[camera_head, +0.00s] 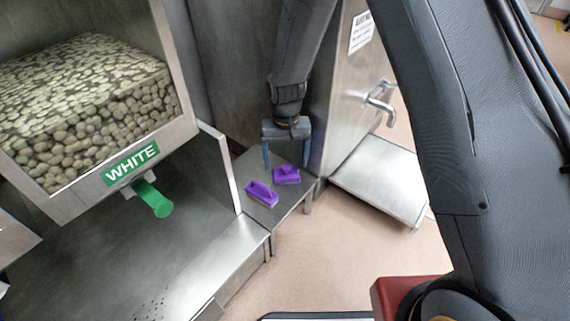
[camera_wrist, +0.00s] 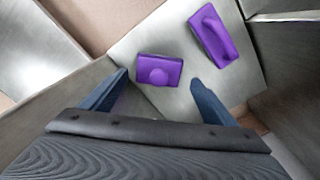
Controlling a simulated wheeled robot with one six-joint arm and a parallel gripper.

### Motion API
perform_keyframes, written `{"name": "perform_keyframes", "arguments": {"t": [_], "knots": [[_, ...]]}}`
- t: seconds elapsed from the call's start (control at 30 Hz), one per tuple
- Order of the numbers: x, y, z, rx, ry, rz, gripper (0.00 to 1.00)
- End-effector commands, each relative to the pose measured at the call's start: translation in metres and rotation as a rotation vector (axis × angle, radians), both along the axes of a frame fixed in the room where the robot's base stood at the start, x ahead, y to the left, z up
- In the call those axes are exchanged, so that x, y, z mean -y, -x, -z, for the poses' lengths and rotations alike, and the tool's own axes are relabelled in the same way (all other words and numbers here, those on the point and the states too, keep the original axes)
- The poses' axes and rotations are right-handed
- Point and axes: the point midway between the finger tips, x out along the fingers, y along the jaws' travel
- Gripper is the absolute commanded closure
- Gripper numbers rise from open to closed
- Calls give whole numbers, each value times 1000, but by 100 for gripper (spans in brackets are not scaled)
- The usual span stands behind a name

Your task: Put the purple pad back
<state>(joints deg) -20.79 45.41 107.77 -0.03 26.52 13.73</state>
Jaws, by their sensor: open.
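Two purple tools lie apart on a small low metal shelf (camera_head: 241,168). One is a squarish block with a round knob (camera_head: 286,175); it also shows in the wrist view (camera_wrist: 160,70). The other is a longer block with a bar handle (camera_head: 262,193), at upper right in the wrist view (camera_wrist: 213,36). I cannot tell for certain which is the pad. My gripper (camera_head: 286,166) points down and is open and empty above the knobbed block. In the wrist view my fingertips (camera_wrist: 158,76) appear on either side of it, with gaps.
A bin of pale pellets labelled WHITE (camera_head: 131,164), with a green handle (camera_head: 153,199), stands at left. A metal cabinet with a tap (camera_head: 380,98) stands close right of my gripper, above a low metal plate (camera_head: 385,178). The floor in front is clear.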

Motion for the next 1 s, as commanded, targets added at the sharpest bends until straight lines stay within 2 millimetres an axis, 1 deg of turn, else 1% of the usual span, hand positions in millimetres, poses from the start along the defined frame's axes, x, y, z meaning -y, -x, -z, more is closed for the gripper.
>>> {"name": "perform_keyframes", "arguments": {"t": [0.03,0.1,0.27,0.37,0.47,0.6,0.67,0.77,0.8,0.87,0.9,0.97,1.0], "knots": [[0,0,-13,2,0,0,19],[0,1,-25,1,0,0,19],[-2,2,-44,2,-1,-4,19],[-7,9,-60,4,-5,-19,19],[-16,25,-87,10,-13,-50,19],[-29,57,-133,16,-27,-105,19],[-34,73,-151,18,-34,-130,19],[-39,103,-182,22,-45,-175,19],[-41,116,-194,24,-51,-194,19],[-43,138,-212,24,-59,-223,19],[-43,153,-223,26,-66,-244,19],[-42,175,-237,27,-75,-274,19],[-41,190,-246,29,-81,-295,19]]}}
